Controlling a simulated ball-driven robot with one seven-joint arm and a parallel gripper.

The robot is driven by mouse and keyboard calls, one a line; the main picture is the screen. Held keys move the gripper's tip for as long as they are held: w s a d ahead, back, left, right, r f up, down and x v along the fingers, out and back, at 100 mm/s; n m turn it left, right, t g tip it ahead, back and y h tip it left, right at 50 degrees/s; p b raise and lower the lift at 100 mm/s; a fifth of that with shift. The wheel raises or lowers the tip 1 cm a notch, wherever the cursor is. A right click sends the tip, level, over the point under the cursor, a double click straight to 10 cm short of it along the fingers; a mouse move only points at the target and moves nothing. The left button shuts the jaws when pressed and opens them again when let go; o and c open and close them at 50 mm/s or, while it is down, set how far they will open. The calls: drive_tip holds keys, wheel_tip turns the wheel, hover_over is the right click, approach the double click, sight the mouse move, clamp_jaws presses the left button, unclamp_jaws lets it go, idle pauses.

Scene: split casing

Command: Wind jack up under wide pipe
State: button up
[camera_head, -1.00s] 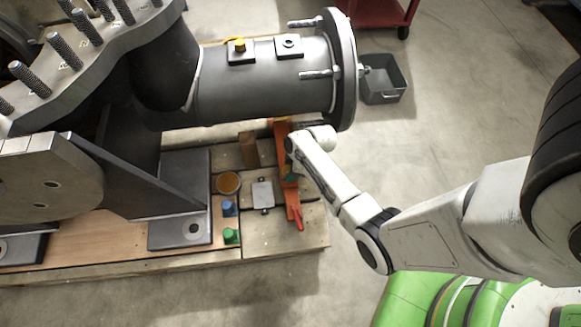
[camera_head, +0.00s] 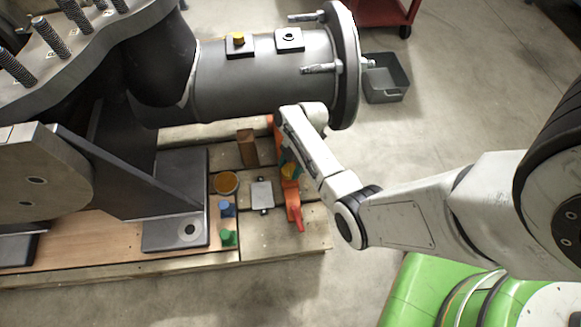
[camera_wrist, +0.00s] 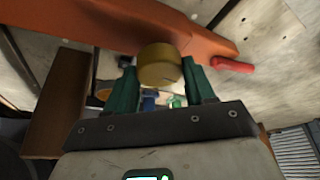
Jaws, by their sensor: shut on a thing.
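The wide pipe (camera_head: 262,82) is a dark grey cylinder with a flange at its right end. Below it on the wooden pallet stands an orange jack (camera_head: 292,197) with a red handle; my arm hides its upper part. In the wrist view the jack shows as an orange bar (camera_wrist: 190,42), with a yellow knob (camera_wrist: 160,72) in front of it. My gripper (camera_wrist: 160,78) has its green fingers on both sides of the knob, shut on it. In the head view my gripper (camera_head: 288,168) is mostly hidden by my arm. Any gap between jack and pipe is hidden.
On the pallet stand a wooden block (camera_head: 247,148), an amber round container (camera_head: 226,183), a blue piece (camera_head: 227,208), a green piece (camera_head: 228,237) and a grey plate (camera_head: 262,195). A grey bin (camera_head: 386,80) is on the floor.

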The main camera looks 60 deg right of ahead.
drive_tip(key=shift+n, duration=0.5)
drive_tip(key=shift+f, duration=0.1)
drive_tip(key=o, duration=1)
drive_tip(key=p+v, duration=0.2)
drive_tip(key=v, duration=0.3)
drive_tip(key=p+v, duration=0.2)
drive_tip(key=v, duration=0.4)
drive_tip(key=shift+w, duration=0.2)
